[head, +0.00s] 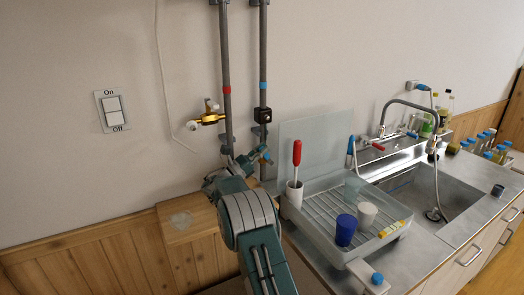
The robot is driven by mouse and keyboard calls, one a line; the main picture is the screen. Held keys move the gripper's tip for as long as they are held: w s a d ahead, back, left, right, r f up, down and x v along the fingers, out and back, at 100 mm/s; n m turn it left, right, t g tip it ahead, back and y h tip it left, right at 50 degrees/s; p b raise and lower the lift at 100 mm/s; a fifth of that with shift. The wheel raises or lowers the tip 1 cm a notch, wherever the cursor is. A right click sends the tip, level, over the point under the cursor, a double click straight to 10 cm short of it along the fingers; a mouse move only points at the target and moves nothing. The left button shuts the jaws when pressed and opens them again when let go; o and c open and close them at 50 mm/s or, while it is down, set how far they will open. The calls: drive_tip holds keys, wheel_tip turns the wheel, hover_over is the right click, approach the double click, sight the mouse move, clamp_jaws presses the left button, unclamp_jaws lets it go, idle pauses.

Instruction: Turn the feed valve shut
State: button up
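A brass valve (210,119) with pale knob-like ends sits on the left grey pipe, just below its red band. A small dark fitting (263,116) sits on the right pipe, below its blue band. No label shows which is the feed valve. My gripper (258,158) is at the end of my arm, low in front of the pipes, below the brass valve and apart from it in the picture. My arm hides the lower pipe ends. The fingers are small and unclear against the pipework, so their opening cannot be made out.
A wooden block (180,220) stands left of my arm. A sink (425,190) with a tall faucet lies beyond. The wall around the light switch (113,110) is clear.

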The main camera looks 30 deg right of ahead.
drive_tip(key=shift+o, duration=1.2)
drive_tip(key=shift+a, duration=0.1)
drive_tip(key=shift+a+f, duration=0.2)
drive_tip(key=shift+a, duration=0.05)
drive_tip(key=w+a+f, duration=0.1)
drive_tip(key=a+f, duration=0.1)
drive_tip(key=a, duration=1.4)
drive_tip(key=shift+f, duration=0.3)
